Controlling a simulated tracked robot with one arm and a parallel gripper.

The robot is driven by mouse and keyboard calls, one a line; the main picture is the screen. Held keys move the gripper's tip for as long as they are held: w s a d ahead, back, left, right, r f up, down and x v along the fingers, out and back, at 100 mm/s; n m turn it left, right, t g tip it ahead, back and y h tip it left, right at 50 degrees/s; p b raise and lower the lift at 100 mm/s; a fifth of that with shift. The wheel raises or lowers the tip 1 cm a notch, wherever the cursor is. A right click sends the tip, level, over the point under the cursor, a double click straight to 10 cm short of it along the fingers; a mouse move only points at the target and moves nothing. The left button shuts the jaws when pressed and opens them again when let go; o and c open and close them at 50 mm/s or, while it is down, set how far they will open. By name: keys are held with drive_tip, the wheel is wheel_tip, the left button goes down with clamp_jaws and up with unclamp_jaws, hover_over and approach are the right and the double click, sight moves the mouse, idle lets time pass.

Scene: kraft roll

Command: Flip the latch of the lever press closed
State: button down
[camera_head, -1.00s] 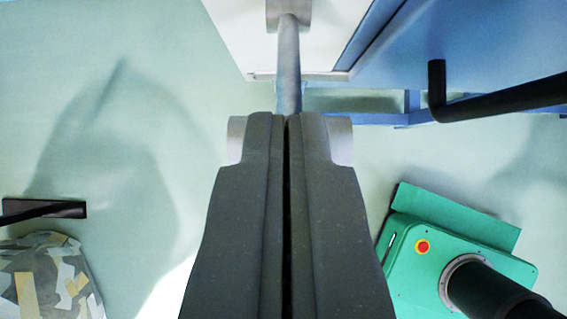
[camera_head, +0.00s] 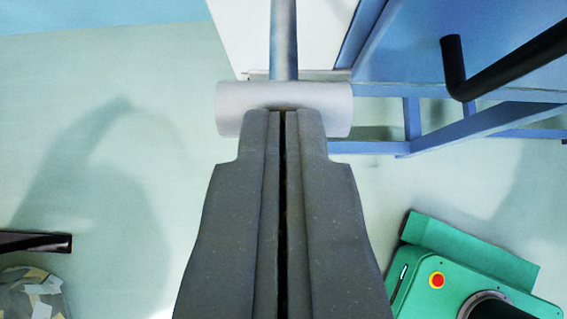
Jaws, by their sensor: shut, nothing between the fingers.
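A grey rod (camera_head: 284,45) runs down from the top edge of the picture and ends in a pale grey cylindrical crossbar (camera_head: 235,108), like a T-handle. It looks like the latch lever of the press; its other end is out of view. My gripper (camera_head: 284,113) is shut and empty, with a thin dark gap between its fingers. Its fingertips overlap the lower middle of the crossbar and hide part of it. I cannot tell whether they touch it.
A white panel (camera_head: 238,35) lies behind the rod. A blue tabletop (camera_head: 400,50) on a blue frame fills the upper right, with a black bent bar (camera_head: 510,65) above it. A green box with a red button (camera_head: 437,281) is at lower right. Pale floor lies left.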

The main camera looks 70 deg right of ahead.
wheel_tip(320, 180, down, 8)
drive_tip(key=b, duration=0.8)
drive_tip(key=shift+a+r+b, duration=0.2)
drive_tip(key=shift+r+b, duration=0.05)
drive_tip(key=shift+b, duration=0.15)
drive_tip(key=shift+s, duration=0.1)
idle(0.5)
drive_tip(key=shift+r, duration=0.1)
drive_tip(key=s+a+r+p, duration=0.1)
drive_tip(key=s+a+r, duration=0.1)
drive_tip(key=a, duration=0.3)
drive_tip(key=s+a+r+p, duration=0.1)
drive_tip(key=s+a+r, duration=0.2)
drive_tip(key=a, duration=0.2)
drive_tip(key=shift+a+r, duration=0.3)
drive_tip(key=shift+a, duration=0.1)
drive_tip(key=shift+w, duration=0.1)
